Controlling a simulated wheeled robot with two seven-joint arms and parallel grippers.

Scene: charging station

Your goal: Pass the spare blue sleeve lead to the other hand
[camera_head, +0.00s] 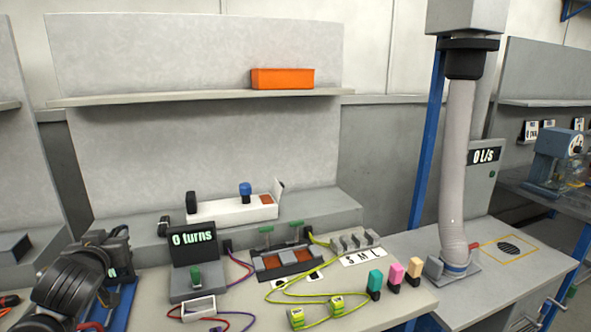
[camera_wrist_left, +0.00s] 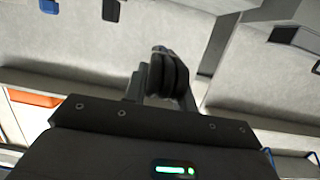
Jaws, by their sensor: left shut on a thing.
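My left gripper (camera_head: 116,236) is at the lower left of the head view, above the bench and left of the "0 turns" display. I take this to be the spare blue sleeve lead, but no blue sleeve can be made out there. My right gripper is in neither view.
The "0 turns" display (camera_head: 193,245) stands close to the right of my left gripper. An orange bin (camera_head: 283,78) sits on the shelf. A grey duct (camera_head: 455,170) rises at the right.

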